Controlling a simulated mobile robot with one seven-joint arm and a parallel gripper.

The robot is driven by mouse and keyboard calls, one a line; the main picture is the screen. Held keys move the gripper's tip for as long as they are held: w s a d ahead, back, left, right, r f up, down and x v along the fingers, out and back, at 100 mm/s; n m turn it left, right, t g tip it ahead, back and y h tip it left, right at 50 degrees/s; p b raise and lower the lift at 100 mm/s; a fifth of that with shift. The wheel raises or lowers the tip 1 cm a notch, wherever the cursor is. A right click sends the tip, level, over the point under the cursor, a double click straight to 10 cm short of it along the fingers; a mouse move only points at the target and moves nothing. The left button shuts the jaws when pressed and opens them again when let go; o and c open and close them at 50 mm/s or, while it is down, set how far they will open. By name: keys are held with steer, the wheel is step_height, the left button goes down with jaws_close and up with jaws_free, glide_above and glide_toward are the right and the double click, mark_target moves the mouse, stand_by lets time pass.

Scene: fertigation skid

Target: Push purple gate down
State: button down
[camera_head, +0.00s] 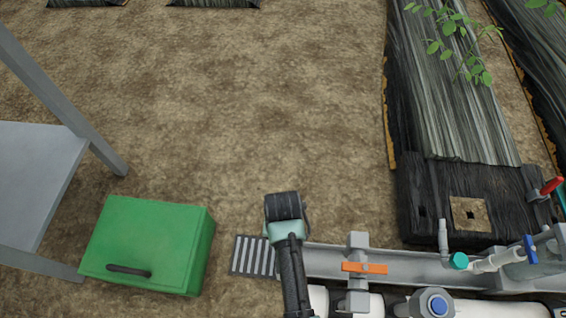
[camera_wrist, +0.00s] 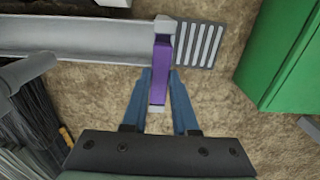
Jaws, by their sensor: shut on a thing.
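The purple gate (camera_wrist: 159,68) is a narrow upright plate at the end of the grey channel (camera_wrist: 85,37), beside the slotted grate, in the wrist view. My gripper (camera_wrist: 160,76) has its two blue fingers on either side of the gate and is shut on it. A pale end piece shows at the gate's near end. In the head view my arm (camera_head: 285,230) reaches to the channel's left end and hides the gate and the fingers. How far down the gate sits cannot be told.
The slotted grate (camera_head: 254,256) lies left of the channel, with a green box (camera_head: 150,240) further left. An orange gate (camera_head: 364,268) stands across the channel to the right. Pipes with a blue-handled valve (camera_head: 530,249) lie at lower right. Bare soil beyond is clear.

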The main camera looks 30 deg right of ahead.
step_height(320, 180, down, 6)
steer(key=shift+r+b, duration=0.1)
steer(key=shift+b, duration=0.35)
steer(key=c, duration=0.7)
jaws_free()
step_height(320, 180, up, 13)
steer(key=p, duration=0.9)
